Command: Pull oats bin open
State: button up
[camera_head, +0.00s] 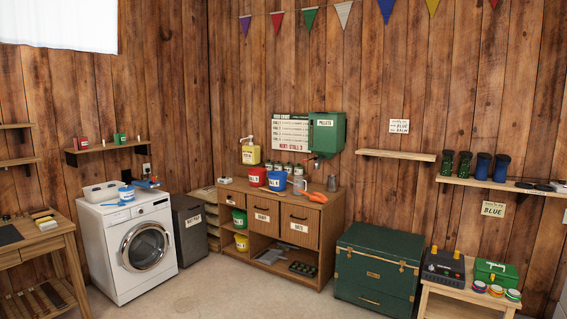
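The oats bin (298,221) is a tilt-out or drawer-like wooden front in the cabinet (332,213) against the back wall. It carries a pale label that seems to read OATS, with a small dark handle above it. Its front looks flush with the cabinet, so it appears shut. A similar labelled bin front (264,211) sits just left of it; its label is too small to read surely. My gripper and arm are not in view.
Buckets, an orange scoop (317,197) and a jug stand on the cabinet top. A green trunk (376,264) stands right of the cabinet, a washing machine (130,245) and dark bin (188,230) to the left. The floor (225,290) in front is clear.

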aim_at(300, 224)
jog(key=i+j+u, duration=0.3)
jog(key=i+u, duration=0.25)
jog(key=i, duration=0.3)
jog(key=i+j+u, duration=0.15)
jog(key=i+u, duration=0.15)
jog(key=i, duration=0.55)
jog(key=i+j+z, duration=0.15)
jog(key=i, duration=0.95)
jog(key=i+j+z, duration=0.15)
jog(key=i, duration=0.35)
jog(key=i+j+z, duration=0.25)
jog(key=i+z, duration=0.15)
jog(key=i+j+z, duration=0.4)
jog(key=i, duration=0.15)
jog(key=i+j+z, duration=0.45)
jog(key=k+j, duration=0.05)
